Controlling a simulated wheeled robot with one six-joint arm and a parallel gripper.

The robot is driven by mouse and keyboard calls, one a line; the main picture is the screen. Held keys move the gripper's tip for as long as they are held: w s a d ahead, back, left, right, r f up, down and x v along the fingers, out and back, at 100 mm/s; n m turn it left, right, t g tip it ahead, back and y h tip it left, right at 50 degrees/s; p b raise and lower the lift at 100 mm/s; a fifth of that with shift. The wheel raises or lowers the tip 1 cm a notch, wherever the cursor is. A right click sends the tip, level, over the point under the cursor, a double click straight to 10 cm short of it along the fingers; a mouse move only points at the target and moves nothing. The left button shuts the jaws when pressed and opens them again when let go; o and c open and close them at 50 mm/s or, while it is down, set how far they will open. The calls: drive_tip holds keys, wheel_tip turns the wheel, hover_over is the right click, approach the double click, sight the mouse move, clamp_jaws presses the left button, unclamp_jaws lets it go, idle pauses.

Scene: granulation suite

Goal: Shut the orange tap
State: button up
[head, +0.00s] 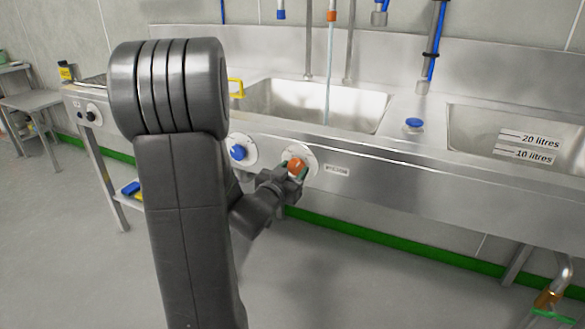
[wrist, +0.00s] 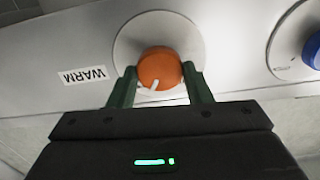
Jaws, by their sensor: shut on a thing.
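The orange tap (head: 297,166) is a round knob on a pale disc on the front panel of the steel sink unit. It also shows in the wrist view (wrist: 160,68), with a white mark near its lower edge. My gripper (head: 297,174) is at the knob, its green fingers on either side of it. In the wrist view my gripper (wrist: 160,82) is shut on the orange knob. In the head view a stream of water (head: 327,100) runs from the orange-banded spout (head: 331,16) into the left basin (head: 300,103).
A blue knob (head: 238,152) sits left of the orange one in the head view. A right basin (head: 480,130) has litre marks. A blue plug-like cap (head: 413,124) stands between the basins.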

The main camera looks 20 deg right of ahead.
drive_tip(key=n+p, duration=0.3)
drive_tip(key=n, duration=0.4)
drive_tip(key=shift+p, duration=0.3)
drive_tip(key=n+p, duration=0.2)
drive_tip(key=n, duration=0.2)
drive_tip(key=shift+n, duration=0.4)
drive_tip(key=shift+f+n+p, duration=0.1)
drive_tip(key=shift+n+p, duration=0.6)
drive_tip(key=shift+n, duration=0.9)
drive_tip(key=o, duration=1)
drive_tip(key=v, duration=1.3)
drive_tip(key=shift+s+a, duration=0.2)
drive_tip(key=shift+a, duration=0.2)
